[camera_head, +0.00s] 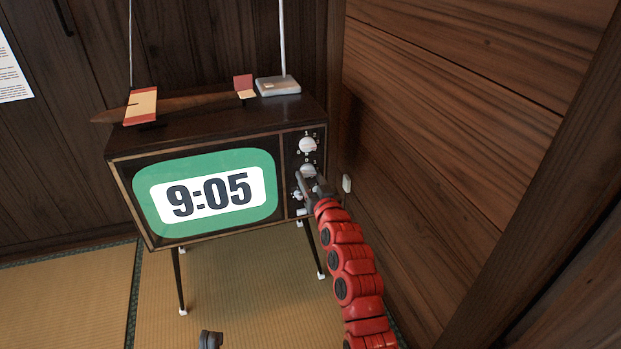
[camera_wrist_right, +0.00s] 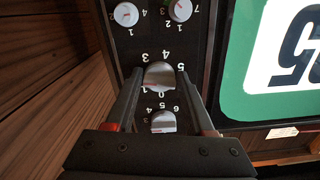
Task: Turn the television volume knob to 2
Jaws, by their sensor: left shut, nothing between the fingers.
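The television (camera_head: 122,180) stands on thin legs, its green screen showing 9:05. Its control panel is right of the screen. The upper round knob (camera_head: 307,144) is clear in the head view and is the lower knob (camera_wrist_right: 163,121) in the inverted wrist view. The middle large knob (camera_head: 308,170) is partly hidden by my right gripper (camera_head: 312,187). In the wrist view the right gripper's fingers (camera_wrist_right: 161,85) lie either side of this knob (camera_wrist_right: 159,74); I cannot tell whether they press it. Numbers ring it; its setting is unclear. My left gripper (camera_head: 210,339) is shut at the bottom edge.
Two small knobs (camera_wrist_right: 126,14) (camera_wrist_right: 179,10) sit past the middle knob in the wrist view. A wooden wall (camera_head: 440,130) rises close to the right of the television. A model plane (camera_head: 185,104) and an antenna box (camera_head: 278,86) rest on top. The tatami (camera_head: 250,300) in front is clear.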

